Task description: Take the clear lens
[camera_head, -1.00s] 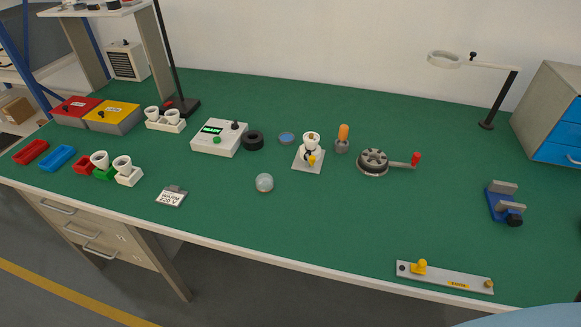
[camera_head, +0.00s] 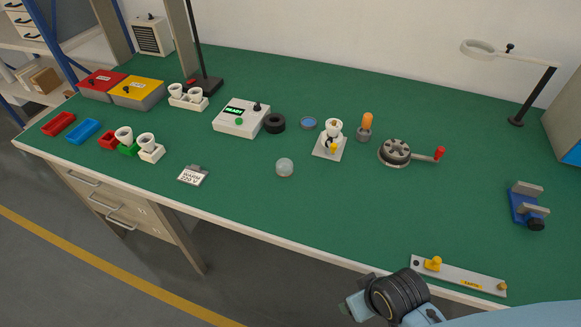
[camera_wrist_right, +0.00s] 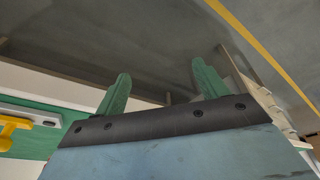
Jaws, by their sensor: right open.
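A clear, round, dome-like glass piece (camera_head: 284,167), which looks like the clear lens, sits on the green bench top near its middle. A flat blue-tinted disc (camera_head: 309,123) with a dark rim lies behind it. My right gripper (camera_head: 350,307) is at the bottom of the head view, in front of the bench's front edge and apart from the glass piece. In the right wrist view its two green fingers (camera_wrist_right: 163,85) stand apart with nothing between them. My left gripper is not in view.
A metal bar with yellow knobs (camera_head: 458,275) lies at the front edge near my right arm. A socket stand (camera_head: 330,140), black ring (camera_head: 274,124), crank device (camera_head: 395,151) and small "WARM 220 V" sign (camera_head: 193,175) surround the glass piece. The bench front is mostly clear.

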